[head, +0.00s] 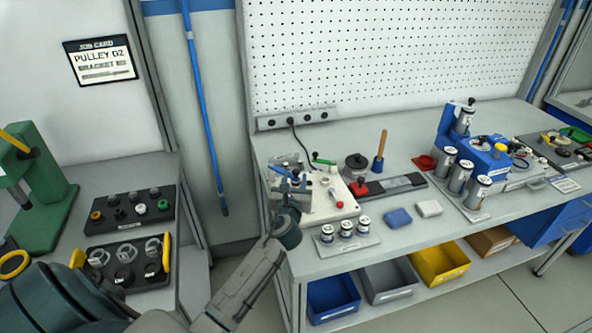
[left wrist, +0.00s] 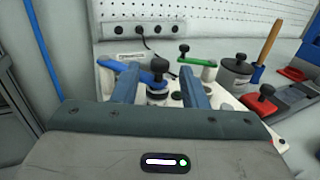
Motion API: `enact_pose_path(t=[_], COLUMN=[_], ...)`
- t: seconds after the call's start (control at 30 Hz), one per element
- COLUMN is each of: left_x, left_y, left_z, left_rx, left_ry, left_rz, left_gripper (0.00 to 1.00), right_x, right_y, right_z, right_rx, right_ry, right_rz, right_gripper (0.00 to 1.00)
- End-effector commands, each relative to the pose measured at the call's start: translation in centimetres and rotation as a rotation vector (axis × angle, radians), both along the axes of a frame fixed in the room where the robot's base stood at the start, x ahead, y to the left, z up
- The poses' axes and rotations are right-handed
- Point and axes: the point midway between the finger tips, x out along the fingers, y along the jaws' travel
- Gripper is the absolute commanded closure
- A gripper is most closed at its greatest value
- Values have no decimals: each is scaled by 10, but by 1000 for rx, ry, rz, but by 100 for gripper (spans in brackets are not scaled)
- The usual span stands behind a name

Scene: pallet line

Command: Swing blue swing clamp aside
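The blue swing clamp (left wrist: 146,75) is a blue bar with a dark round knob, above the white fixture plate (head: 334,204). It also shows small in the head view (head: 281,171), behind my left gripper. My left gripper (left wrist: 161,88) is open, its two blue-grey fingers apart. In the left wrist view the clamp's knob appears between the fingers, and the left finger covers part of the bar. I cannot tell whether a finger touches it. In the head view the left gripper (head: 290,186) is at the left side of the fixture. My right gripper is not in view.
A green clamp (left wrist: 198,63) is at the fixture's back. Several small cylinders (head: 345,229) stand on a plate in front. A power strip (head: 297,118) is on the back wall.

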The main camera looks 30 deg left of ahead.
Motion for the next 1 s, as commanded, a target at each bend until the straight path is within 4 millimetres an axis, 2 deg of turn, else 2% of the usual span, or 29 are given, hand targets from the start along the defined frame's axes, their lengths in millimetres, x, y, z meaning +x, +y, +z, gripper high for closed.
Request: enact_pose_path(t=[0.1,0.23,0.63,0.67,0.83,1.0], left_x=[19,32,39,39,39,39], left_y=[10,17,20,20,20,20], left_z=[2,1,0,0,0,-1], left_rx=[1,0,-1,-1,-2,-2], left_ry=[0,0,0,0,0,0], left_rz=[2,1,1,1,1,3], left_gripper=[61,61,61,65,98,100], right_x=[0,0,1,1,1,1], right_y=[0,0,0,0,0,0], right_z=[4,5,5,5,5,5], right_rx=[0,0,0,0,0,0], right_ry=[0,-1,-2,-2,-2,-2], right_rz=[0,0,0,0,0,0], right_gripper=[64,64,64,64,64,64])
